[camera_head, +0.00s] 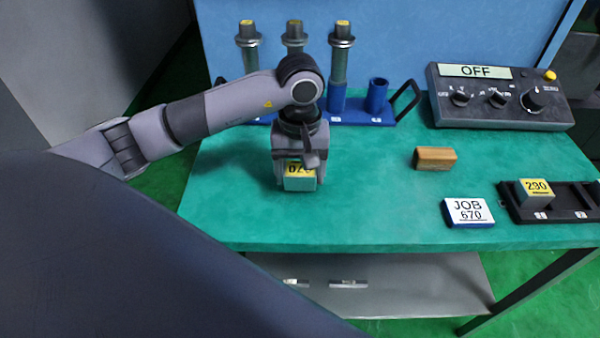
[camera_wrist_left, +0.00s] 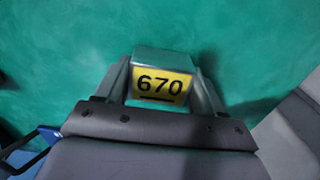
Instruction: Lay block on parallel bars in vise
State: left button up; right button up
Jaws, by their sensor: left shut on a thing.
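A grey-green block with a yellow 670 label (camera_head: 300,184) is between the fingers of my left gripper (camera_head: 298,172), above the left part of the green bench. In the left wrist view the block (camera_wrist_left: 163,60) sits between both fingers, its label reading 670. My left gripper is shut on it. Whether the block touches the bench is hard to tell. The vise and the parallel bars are not recognisable in either view. My right gripper is not in view.
The green bench top (camera_head: 370,205) is clear around the block. A wooden block (camera_head: 435,158), a JOB 670 sign (camera_head: 468,212) and a black tray (camera_head: 565,214) holding a 230 block (camera_head: 534,192) are to the right. A blue rack (camera_head: 360,118) and control box (camera_head: 500,110) stand behind.

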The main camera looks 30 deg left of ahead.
pick_arm(q)
jog(key=shift+f, duration=0.7)
jog(key=shift+f, duration=0.2)
jog(key=o, duration=1.4)
jog(key=shift+r, duration=0.1)
